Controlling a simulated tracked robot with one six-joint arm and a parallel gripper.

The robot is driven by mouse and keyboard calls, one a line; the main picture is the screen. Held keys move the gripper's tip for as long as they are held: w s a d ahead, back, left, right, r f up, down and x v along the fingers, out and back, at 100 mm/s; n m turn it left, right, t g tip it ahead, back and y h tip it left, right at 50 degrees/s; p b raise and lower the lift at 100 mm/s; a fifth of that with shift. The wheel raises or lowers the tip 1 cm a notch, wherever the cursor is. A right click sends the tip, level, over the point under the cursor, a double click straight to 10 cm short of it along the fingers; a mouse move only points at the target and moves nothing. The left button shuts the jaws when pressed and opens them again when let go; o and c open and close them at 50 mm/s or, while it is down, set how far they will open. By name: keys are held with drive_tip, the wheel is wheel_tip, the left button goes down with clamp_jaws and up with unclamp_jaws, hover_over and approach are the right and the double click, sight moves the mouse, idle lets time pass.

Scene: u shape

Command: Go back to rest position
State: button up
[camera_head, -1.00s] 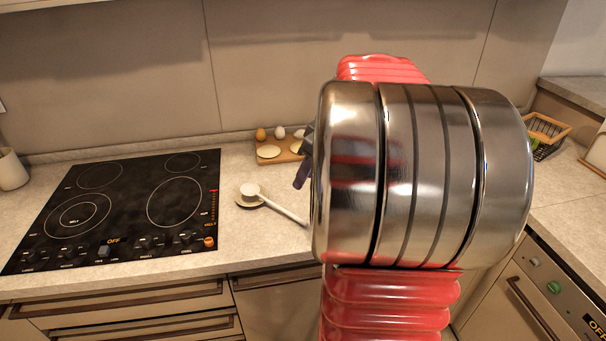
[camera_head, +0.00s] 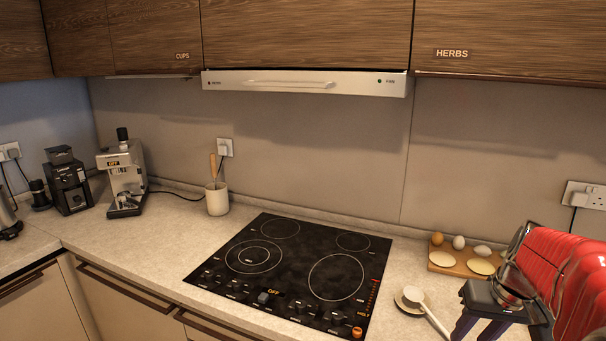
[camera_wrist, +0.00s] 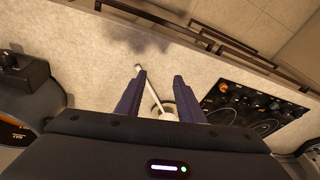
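My gripper (camera_head: 482,327) is at the lower right of the head view, at the end of my red arm. In the wrist view its two purple fingers (camera_wrist: 159,77) stand apart with nothing held between them. A white ladle (camera_head: 433,318) lies on the counter with its bowl on a small round rest, left of my gripper. The ladle (camera_wrist: 150,90) shows below and between the fingers in the wrist view, apart from them.
A black cooktop (camera_head: 291,268) reading OFF is left of the ladle. A wooden board (camera_head: 450,265) with eggs lies behind my gripper. A utensil pot (camera_head: 217,201), coffee machine (camera_head: 125,180) and grinder (camera_head: 70,186) stand at left. Wall cabinets and a hood (camera_head: 305,84) hang above.

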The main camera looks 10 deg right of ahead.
drive_tip(key=s+a+r+n+t, duration=0.1)
drive_tip(key=s+a+n, duration=0.1)
drive_tip(key=a, duration=1.1)
drive_tip(key=s+a+r+n+t, duration=0.1)
drive_tip(key=s+a, duration=0.3)
drive_tip(key=a, duration=1)
drive_tip(key=shift+s+r+n+t, duration=0.15)
drive_tip(key=shift+r+n+t, duration=0.15)
drive_tip(key=shift+r+n, duration=0.35)
drive_tip(key=shift+d, duration=0.1)
drive_tip(key=shift+c, duration=0.4)
